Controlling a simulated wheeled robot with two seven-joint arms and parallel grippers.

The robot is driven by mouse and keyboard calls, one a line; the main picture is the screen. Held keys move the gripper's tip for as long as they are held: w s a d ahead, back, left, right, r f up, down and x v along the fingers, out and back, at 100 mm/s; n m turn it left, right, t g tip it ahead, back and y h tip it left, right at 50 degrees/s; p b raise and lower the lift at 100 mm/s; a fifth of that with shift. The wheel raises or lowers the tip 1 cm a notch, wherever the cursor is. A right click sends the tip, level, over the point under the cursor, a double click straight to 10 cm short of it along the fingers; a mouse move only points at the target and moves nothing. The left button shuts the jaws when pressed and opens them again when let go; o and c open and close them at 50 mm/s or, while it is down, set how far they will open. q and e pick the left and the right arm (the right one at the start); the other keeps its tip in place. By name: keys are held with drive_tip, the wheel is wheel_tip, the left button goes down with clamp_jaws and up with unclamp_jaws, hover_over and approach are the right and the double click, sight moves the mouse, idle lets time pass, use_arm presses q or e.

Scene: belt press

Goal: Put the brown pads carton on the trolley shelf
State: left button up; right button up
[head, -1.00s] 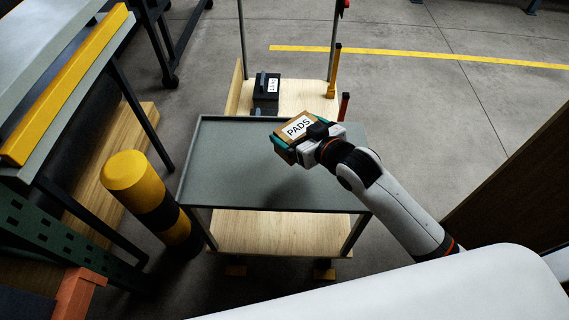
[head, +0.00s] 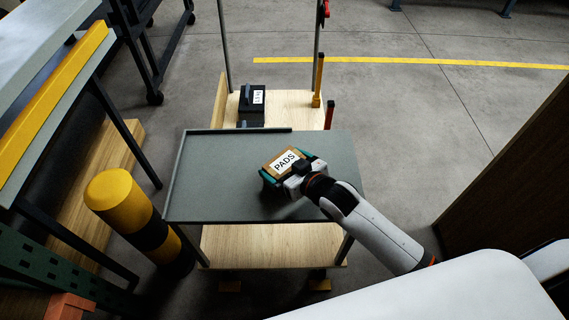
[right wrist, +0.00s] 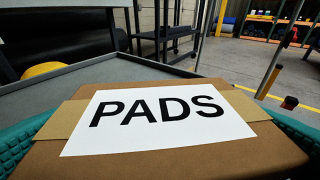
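The brown pads carton (head: 282,161) has a white label reading PADS. My right gripper (head: 287,172) is shut on it, with teal finger pads on both sides of the carton. The carton is over the grey top shelf (head: 215,190) of the trolley, right of its middle. I cannot tell for sure whether its underside touches the shelf. In the right wrist view the carton (right wrist: 170,160) fills the lower part, label up, with the teal pads at both edges. My left gripper is not in view.
The grey shelf is otherwise bare and has a low rim. A wooden lower deck (head: 270,245) lies beneath it. Behind stands a wooden platform (head: 290,106) with a black box (head: 251,104) and posts. A yellow-black bollard (head: 130,208) stands close on the left. A brown panel (head: 515,165) stands at right.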

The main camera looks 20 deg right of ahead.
drive_tip(key=shift+r, duration=0.1)
drive_tip(key=v, duration=1.2)
drive_tip(key=shift+p, duration=0.35)
